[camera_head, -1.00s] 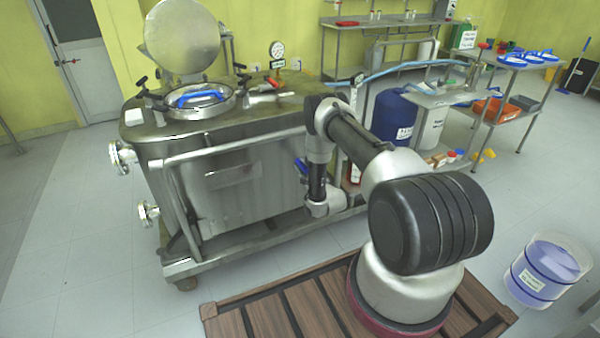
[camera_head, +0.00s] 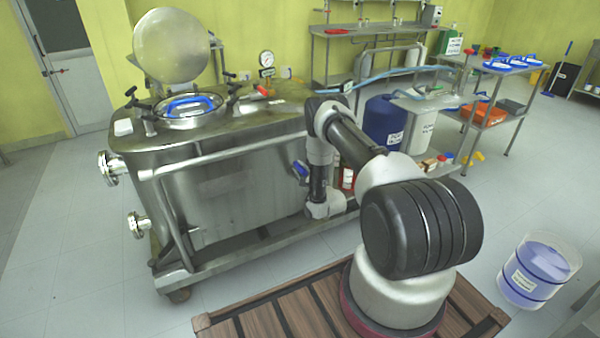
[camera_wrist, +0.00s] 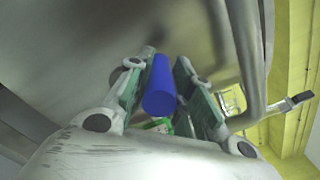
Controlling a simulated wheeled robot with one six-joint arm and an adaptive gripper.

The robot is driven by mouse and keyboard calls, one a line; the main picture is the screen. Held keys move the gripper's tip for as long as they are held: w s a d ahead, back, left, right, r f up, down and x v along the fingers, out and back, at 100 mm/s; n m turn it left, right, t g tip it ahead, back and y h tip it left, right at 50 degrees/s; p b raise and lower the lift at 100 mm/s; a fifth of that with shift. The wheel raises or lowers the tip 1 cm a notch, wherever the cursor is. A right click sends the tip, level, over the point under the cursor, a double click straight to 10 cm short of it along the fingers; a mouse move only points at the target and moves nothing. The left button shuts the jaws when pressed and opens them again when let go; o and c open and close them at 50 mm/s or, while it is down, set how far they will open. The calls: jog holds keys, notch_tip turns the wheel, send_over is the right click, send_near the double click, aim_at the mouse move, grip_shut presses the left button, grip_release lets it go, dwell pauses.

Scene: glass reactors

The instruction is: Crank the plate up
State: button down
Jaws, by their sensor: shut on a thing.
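In the wrist view my gripper (camera_wrist: 164,64) has its green-padded fingers on either side of a blue cylindrical handle (camera_wrist: 159,90) and is shut on it. A grey metal surface lies behind the handle. In the head view my fingers are hidden by my arm, low at the front side of the steel reactor vessel (camera_head: 245,185). A small blue part (camera_head: 300,169) shows there beside my arm; I cannot tell if it is the held handle. A round pale plate (camera_head: 171,47) stands upright behind the blue-handled hatch (camera_head: 188,107); I cannot tell if it is the task's plate.
A steel rail (camera_head: 230,152) runs along the vessel's front, and metal tubes (camera_wrist: 245,50) pass close on the right in the wrist view. A blue drum (camera_head: 381,118) and a shelf table (camera_head: 455,103) stand to the right. A clear bucket (camera_head: 538,270) stands at lower right.

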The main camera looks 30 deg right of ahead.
jog(key=shift+w+d+r+h, duration=0.1)
jog(key=shift+d+r+h, duration=0.1)
jog(key=shift+d, duration=0.4)
jog(key=shift+w+d+r+h, duration=0.1)
jog(key=shift+d+r, duration=0.1)
jog(key=shift+d, duration=0.35)
jog(key=c, duration=1.2)
grip_release()
jog(key=shift+s, duration=0.1)
jog(key=shift+c, duration=0.2)
jog(key=shift+a+f, duration=0.2)
jog(key=shift+f, duration=0.05)
jog(key=shift+s, duration=0.15)
jog(key=s, duration=1.1)
jog(key=shift+s+d, duration=0.2)
jog(key=shift+s, duration=0.2)
